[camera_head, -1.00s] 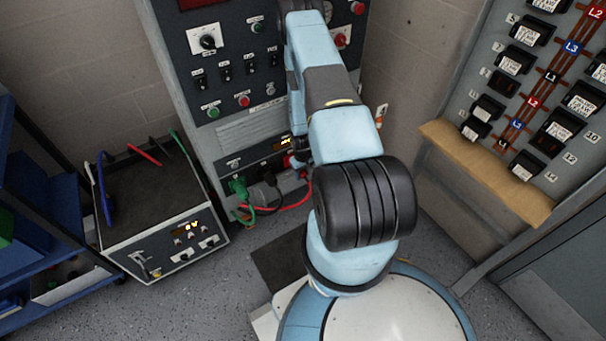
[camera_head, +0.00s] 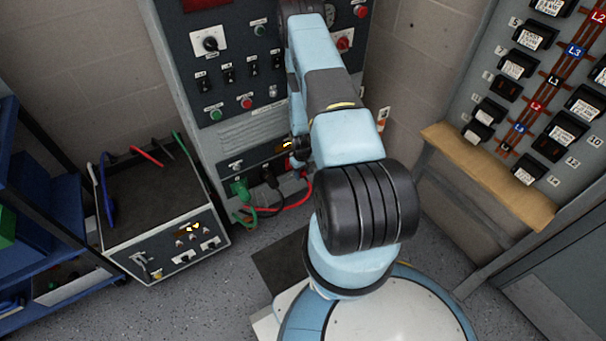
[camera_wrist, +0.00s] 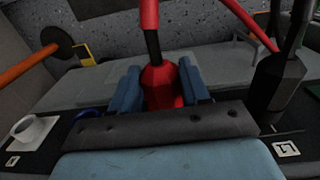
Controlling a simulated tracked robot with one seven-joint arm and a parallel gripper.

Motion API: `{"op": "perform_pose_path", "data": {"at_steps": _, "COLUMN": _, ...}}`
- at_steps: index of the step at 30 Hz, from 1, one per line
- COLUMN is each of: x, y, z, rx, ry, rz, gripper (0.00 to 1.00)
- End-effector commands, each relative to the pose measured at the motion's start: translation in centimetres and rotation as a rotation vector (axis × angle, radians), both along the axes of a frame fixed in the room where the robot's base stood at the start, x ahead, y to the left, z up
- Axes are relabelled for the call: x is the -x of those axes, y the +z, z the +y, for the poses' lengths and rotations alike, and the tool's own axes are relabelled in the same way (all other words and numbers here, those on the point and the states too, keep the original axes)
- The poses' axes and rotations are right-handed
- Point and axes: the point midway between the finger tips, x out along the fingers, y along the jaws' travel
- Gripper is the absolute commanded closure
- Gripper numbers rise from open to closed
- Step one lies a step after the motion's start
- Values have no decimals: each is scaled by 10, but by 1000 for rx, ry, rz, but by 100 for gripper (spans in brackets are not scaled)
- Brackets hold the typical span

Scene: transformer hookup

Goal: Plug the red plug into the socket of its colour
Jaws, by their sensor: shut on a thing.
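The red plug (camera_wrist: 160,88) is between the two blue fingers of my gripper (camera_wrist: 162,92) in the wrist view, and the fingers are shut on it. Its red cable runs up from it in that view. In the head view a bit of the red plug (camera_head: 294,162) shows at the cabinet's lower panel beside my arm, with the red cable (camera_head: 293,203) looping below. My gripper is mostly hidden behind my arm there. The plug's front end and its socket are hidden, so I cannot tell whether it is seated.
A black plug (camera_wrist: 283,80) stands close to the right of my gripper in the wrist view. A pale round socket (camera_wrist: 33,131) is at the left. A green plug (camera_head: 239,187) is in the cabinet (camera_head: 240,130). A test box (camera_head: 178,248) stands at the left.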

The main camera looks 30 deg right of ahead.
Motion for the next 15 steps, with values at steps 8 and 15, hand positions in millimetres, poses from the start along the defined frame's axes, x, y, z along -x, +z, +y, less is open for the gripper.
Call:
{"op": "perform_pose_path", "data": {"at_steps": 8, "x": -5, "y": 0, "z": 0, "rx": 0, "ry": 0, "rz": 0, "gripper": 85}}
{"op": "perform_pose_path", "data": {"at_steps": 15, "x": -9, "y": 0, "z": 0, "rx": 0, "ry": 0, "rz": 0, "gripper": 85}}
